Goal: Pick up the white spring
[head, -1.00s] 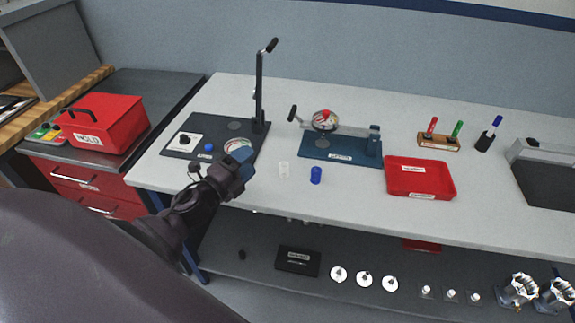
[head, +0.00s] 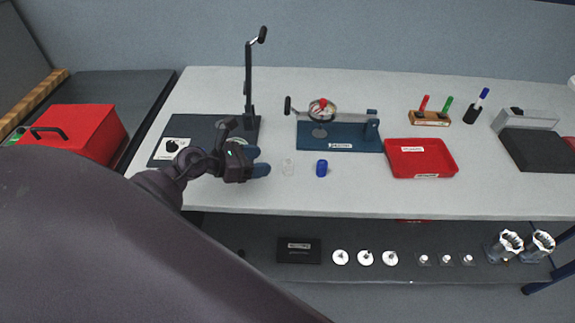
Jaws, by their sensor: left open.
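The white spring (head: 289,166) stands on the light grey bench top, just left of a blue spring (head: 322,168). My left gripper (head: 264,163) is open at bench height, with its blue fingers pointing right toward the white spring. A small gap shows between the fingertips and the spring, and nothing is seen between the fingers. My left arm crosses the lower left of the view. My right gripper is not in view.
A dark press plate with a tall lever (head: 249,80) stands behind my left gripper. A blue-based fixture (head: 345,146) is behind the springs. A red tray (head: 446,168) lies to the right. The bench's front strip is clear. Housings (head: 505,243) and discs sit on the lower shelf.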

